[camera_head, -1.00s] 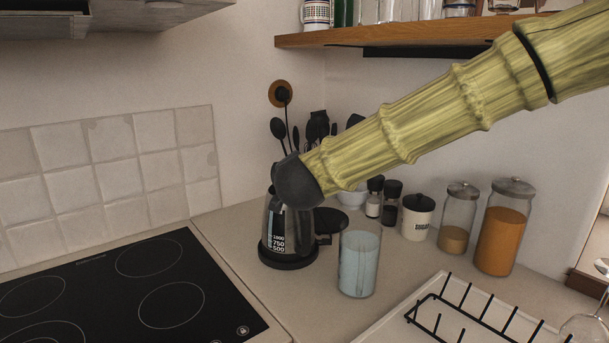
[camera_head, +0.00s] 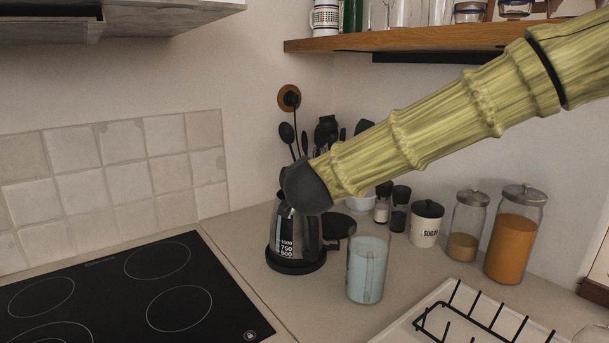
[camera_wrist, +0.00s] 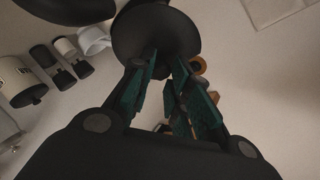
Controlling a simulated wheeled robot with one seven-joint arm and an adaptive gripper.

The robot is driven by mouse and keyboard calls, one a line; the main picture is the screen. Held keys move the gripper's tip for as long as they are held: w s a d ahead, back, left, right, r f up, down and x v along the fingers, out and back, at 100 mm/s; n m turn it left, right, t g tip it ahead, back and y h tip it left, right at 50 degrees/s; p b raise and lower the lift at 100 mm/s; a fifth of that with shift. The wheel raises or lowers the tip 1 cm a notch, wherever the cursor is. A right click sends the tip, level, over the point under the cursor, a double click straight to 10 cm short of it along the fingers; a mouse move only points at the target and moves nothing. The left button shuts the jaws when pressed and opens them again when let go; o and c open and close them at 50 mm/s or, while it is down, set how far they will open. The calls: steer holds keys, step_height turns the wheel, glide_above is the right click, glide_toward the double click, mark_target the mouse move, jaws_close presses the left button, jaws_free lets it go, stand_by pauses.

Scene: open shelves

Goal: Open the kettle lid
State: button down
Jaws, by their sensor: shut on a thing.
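The kettle (camera_head: 292,240) stands upright on its black base on the counter, with a see-through body and white volume marks. My gripper (camera_head: 306,187) is at the top of the kettle and hides most of its upper part. In the wrist view, my gripper (camera_wrist: 170,85) has its teal-padded fingers closed in on the near edge of a dark round part (camera_wrist: 155,30), which looks like the kettle lid. The exact contact between the pads is hard to see. I cannot tell whether the lid is lifted.
A glass of pale blue liquid (camera_head: 366,268) stands close to the kettle's right. Black utensils (camera_head: 326,130) stand behind it, and jars (camera_head: 510,245) line the wall. A shelf (camera_head: 440,40) hangs above.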

steer(key=shift+f, duration=0.35)
steer(key=c, duration=1.4)
jaws_free()
steer(key=shift+o, duration=0.5)
steer(key=shift+w+r, duration=0.1)
steer(key=shift+r, duration=0.1)
steer(key=shift+s, duration=0.2)
steer(key=v, duration=1.1)
steer(key=shift+s, duration=0.35)
steer(key=shift+d, duration=0.15)
